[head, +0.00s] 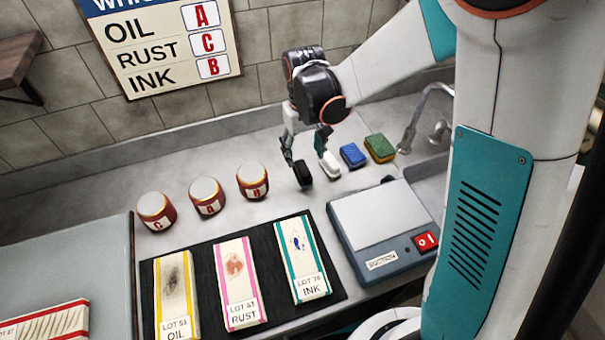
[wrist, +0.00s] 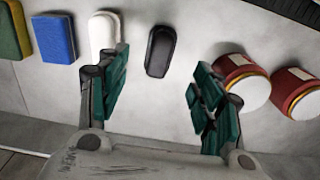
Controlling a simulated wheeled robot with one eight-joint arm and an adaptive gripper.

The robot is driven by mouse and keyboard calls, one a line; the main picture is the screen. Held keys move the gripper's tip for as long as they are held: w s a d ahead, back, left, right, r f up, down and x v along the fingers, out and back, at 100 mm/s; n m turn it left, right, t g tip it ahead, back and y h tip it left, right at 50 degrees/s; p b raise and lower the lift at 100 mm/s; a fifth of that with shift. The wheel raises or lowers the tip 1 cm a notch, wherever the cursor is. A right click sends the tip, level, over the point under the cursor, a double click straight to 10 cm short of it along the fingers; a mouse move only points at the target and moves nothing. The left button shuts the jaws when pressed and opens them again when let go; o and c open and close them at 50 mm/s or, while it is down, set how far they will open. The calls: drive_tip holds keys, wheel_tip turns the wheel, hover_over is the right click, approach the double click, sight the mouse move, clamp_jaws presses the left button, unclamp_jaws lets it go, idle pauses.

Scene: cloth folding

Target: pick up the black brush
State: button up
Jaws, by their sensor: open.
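The black brush (head: 303,174) lies on the grey counter, between the row of red jars and the white block. It also shows in the wrist view (wrist: 160,51), whole, just ahead of the space between my fingers. My gripper (head: 305,150) is above it, pointing down, with its fingers spread to either side. In the wrist view my gripper (wrist: 158,80) is open and empty, its left finger close to the white block and its right finger close to a red jar. I cannot tell its exact height above the brush.
The white block (head: 330,165), blue sponge (head: 353,155) and green-yellow sponge (head: 379,147) stand right of the brush. A labelled red jar (head: 252,181) is nearest on the left.

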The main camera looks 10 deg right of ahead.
sight(303, 167)
drive_tip(key=f+b, duration=0.2)
drive_tip(key=f, duration=0.6)
drive_tip(key=shift+w+f+b, duration=0.15)
drive_tip(key=shift+w+b, duration=0.05)
drive_tip(key=shift+b, duration=0.2)
drive_tip(key=shift+c, duration=0.2)
drive_tip(key=c, duration=1.2)
wheel_tip(303, 167, up, 20)
drive_tip(key=p, duration=0.6)
drive_tip(key=o, duration=0.6)
drive_tip(key=c, duration=0.4)
